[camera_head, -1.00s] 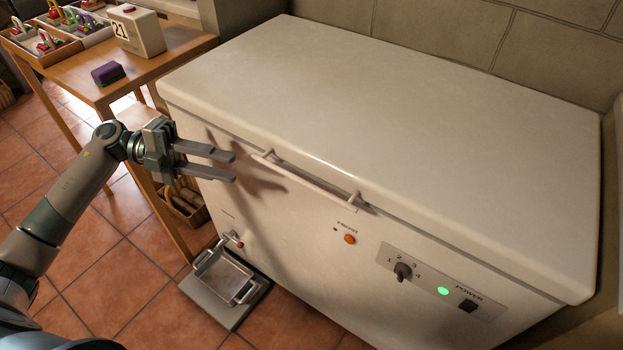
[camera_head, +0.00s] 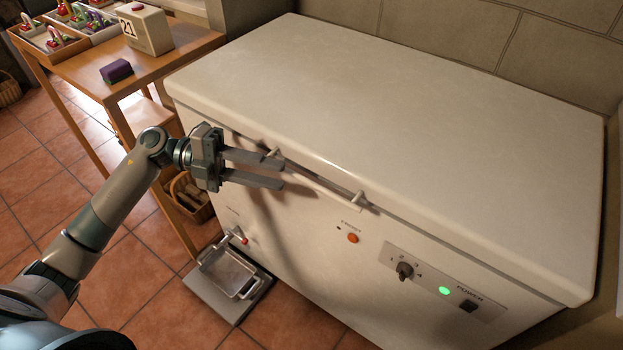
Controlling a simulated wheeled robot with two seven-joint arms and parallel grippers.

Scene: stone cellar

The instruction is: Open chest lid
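The white chest freezer (camera_head: 400,130) fills the middle and right of the view, its lid shut. A bar handle (camera_head: 318,184) runs along the front edge of the lid. My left gripper (camera_head: 282,172) is at the left end of the handle, its two fingers apart, one above the other, pointing right. The upper fingertip overlaps the handle's left mount in the picture; I cannot tell whether it touches. Nothing shows between the fingers except part of the freezer front and handle. My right gripper is not in view.
A wooden table (camera_head: 185,48) at upper left holds a box marked 21 (camera_head: 146,28), a purple sponge (camera_head: 116,71) and trays of padlocks. A stone wall (camera_head: 450,35) stands behind the freezer.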

